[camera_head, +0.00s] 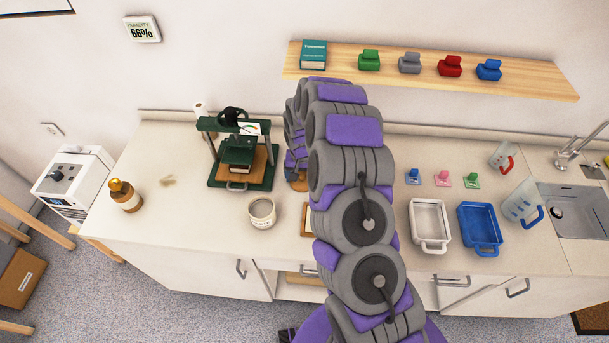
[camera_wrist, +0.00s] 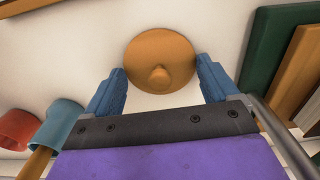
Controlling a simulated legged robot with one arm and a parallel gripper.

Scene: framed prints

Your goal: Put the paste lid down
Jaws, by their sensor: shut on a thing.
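The paste lid (camera_wrist: 160,55) is a round orange-brown disc with a small central knob. In the wrist view it sits between the two blue fingers of my gripper (camera_wrist: 160,68), which is shut on it at its edges. In the head view only a piece of the lid (camera_head: 297,184) shows left of my arm; my arm hides most of my gripper. I cannot tell whether the lid touches the counter. An open pale pot (camera_head: 262,213) stands on the counter, nearer the front and to the left of the lid.
A green press (camera_head: 239,160) stands left of my gripper; a brown bottle (camera_head: 125,195) is farther left. A wooden frame (camera_head: 306,220) lies partly behind my arm. White (camera_head: 430,225) and blue trays (camera_head: 480,228) are right. Bare counter (camera_head: 190,215) lies between bottle and pot.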

